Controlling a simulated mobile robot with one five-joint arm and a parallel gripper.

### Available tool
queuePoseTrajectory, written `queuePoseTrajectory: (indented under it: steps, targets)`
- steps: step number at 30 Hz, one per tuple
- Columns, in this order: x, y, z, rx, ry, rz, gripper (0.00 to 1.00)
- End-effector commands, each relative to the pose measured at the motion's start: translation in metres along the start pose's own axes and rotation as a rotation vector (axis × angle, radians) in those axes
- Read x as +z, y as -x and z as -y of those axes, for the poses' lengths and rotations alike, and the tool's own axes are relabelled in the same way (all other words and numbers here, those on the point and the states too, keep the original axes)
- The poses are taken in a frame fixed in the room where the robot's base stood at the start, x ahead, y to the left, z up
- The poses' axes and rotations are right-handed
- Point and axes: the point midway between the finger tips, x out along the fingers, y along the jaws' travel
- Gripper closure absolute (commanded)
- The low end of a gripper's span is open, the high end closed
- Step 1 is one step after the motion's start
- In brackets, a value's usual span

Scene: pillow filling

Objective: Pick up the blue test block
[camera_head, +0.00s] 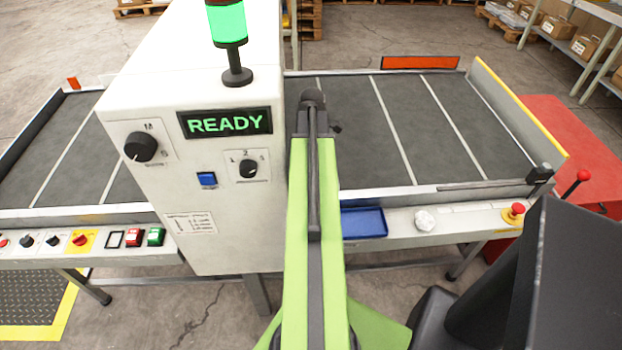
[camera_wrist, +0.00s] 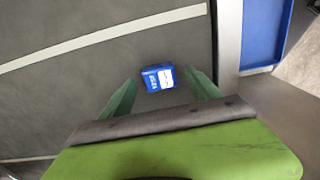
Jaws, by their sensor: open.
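The blue test block (camera_wrist: 152,79), with a white label on one side, lies on the dark conveyor belt in the wrist view. My gripper (camera_wrist: 161,75) is open, its two green fingers spread left and right of the block in the picture. The block appears in the gap at the fingertips, with belt visible between it and each finger. I cannot tell how high the fingertips are above the belt. In the head view my arm reaches forward over the belt beside the white cabinet, and the block and fingertips are hidden.
A white cabinet (camera_head: 235,225) with a lit READY display (camera_head: 225,123) stands close left of my arm. A blue tray (camera_head: 363,222) sits on the conveyor's front ledge; it also shows in the wrist view (camera_wrist: 262,35). The belt (camera_head: 430,125) is clear on the right.

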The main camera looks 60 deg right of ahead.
Motion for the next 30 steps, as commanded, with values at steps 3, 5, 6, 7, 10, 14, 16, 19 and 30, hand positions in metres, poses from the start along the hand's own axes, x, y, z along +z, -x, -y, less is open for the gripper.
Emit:
queuePoseTrajectory:
  steps: [3,5,6,7,10,14,16,19,30]
  targets:
    - [0.0001,-0.0132,0.0002,0.0,0.0,0.0,0.29]
    - [0.0002,-0.011,0.0002,0.0,0.0,0.0,0.29]
    - [0.0002,-0.0101,0.0002,0.0,0.0,0.0,0.29]
    - [0.0003,-0.0099,0.0002,0.0,0.0,0.0,0.29]
    - [0.0004,-0.0098,0.0002,0.0,-0.001,0.0,0.37]
    - [0.0005,-0.0098,0.0002,0.0,-0.001,0.0,0.54]
    - [0.0006,-0.0098,0.0002,0.0,-0.001,0.0,0.63]
    - [0.0007,-0.0098,0.0003,0.0,-0.001,0.0,0.76]
    - [0.0011,-0.0091,0.0003,0.0,-0.002,0.0,1.0]
